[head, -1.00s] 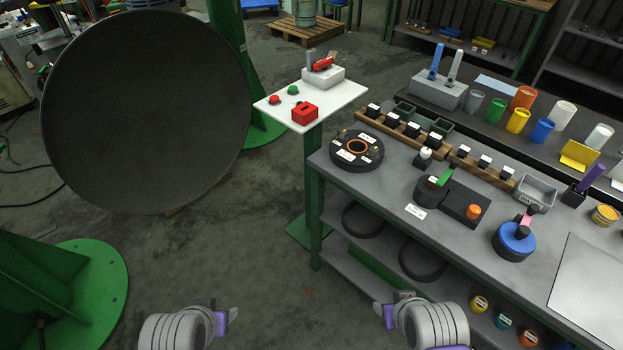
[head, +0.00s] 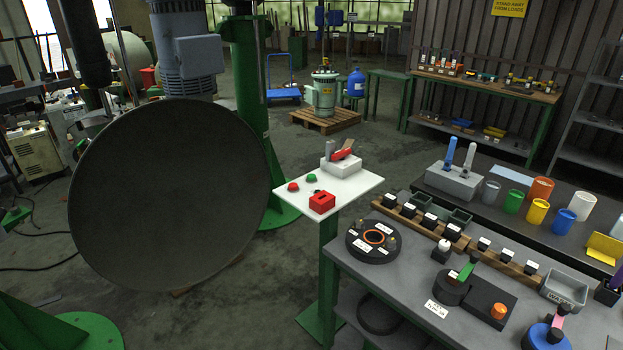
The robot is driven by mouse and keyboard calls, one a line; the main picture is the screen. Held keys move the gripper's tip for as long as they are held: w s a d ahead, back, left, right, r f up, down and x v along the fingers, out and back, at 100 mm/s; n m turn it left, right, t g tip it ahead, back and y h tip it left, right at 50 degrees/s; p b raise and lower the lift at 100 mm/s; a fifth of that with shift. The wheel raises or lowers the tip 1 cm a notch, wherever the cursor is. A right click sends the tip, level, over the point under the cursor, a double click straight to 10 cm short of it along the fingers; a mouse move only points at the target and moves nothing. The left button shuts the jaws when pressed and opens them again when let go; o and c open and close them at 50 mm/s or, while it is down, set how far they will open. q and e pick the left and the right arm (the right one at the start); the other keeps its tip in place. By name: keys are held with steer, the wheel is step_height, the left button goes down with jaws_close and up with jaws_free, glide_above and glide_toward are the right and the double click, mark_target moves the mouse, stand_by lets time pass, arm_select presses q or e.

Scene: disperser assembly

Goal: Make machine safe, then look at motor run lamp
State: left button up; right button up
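A white-topped control stand (head: 356,187) is in the middle of the head view on a green post. It carries a red button (head: 293,187), a green dome (head: 312,179) that I cannot tell as lamp or button, and a red box (head: 322,203) with a dark slot on top. At its back is a grey box (head: 341,167) with a red handle (head: 343,154) and a grey upright piece. The machine has a large dark disc (head: 165,195), a green column (head: 250,100) and a blue-grey motor (head: 187,48) above. No lit lamp is clear. Neither gripper is in view.
A grey workbench (head: 405,285) at the right holds a round black fixture (head: 372,243), labelled blocks and small parts. A darker bench behind it holds coloured cups (head: 540,189). A green motor (head: 322,92) stands on a pallet. Open floor lies between the disc and the stand.

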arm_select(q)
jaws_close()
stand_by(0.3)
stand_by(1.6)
